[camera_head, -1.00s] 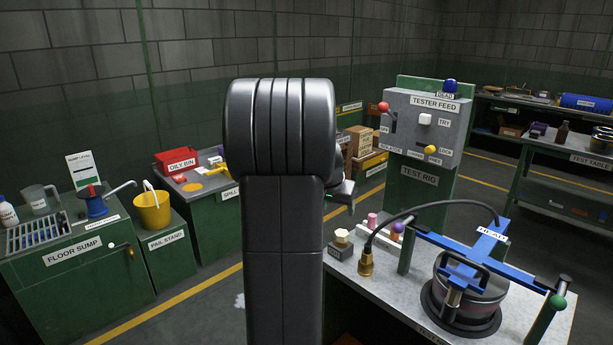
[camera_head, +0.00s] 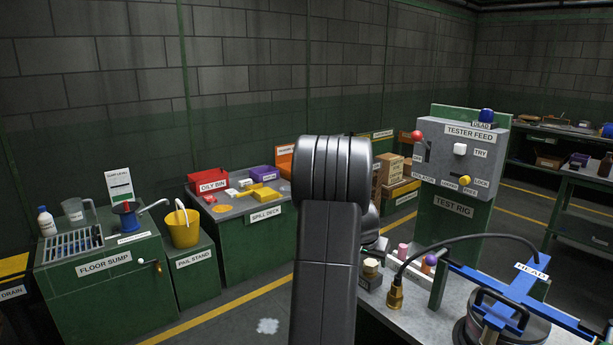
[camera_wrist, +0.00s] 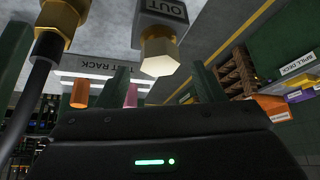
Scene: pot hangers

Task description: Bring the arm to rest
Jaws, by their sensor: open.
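My gripper (camera_wrist: 160,80) is in the wrist view, its two dark fingers apart with nothing held between them. A grey block marked OUT with a pale gold hex fitting (camera_wrist: 159,55) lies beyond the fingers, apart from them as far as I can tell. In the head view, my arm's grey links stand upright in the middle, folded, and hide the gripper. The bench with the blue-armed HEAD fixture (camera_head: 525,280) is to the right of the arm. A black hose with a brass end fitting (camera_head: 395,294) hangs over that bench; it also shows at left in the wrist view (camera_wrist: 58,20).
The test rig (camera_head: 452,205) with its tester feed panel stands behind the bench. The floor sump (camera_head: 105,268), pail stand with yellow pail (camera_head: 184,230) and spill deck (camera_head: 265,215) line the left. Open floor with a pale patch (camera_head: 267,326) lies between.

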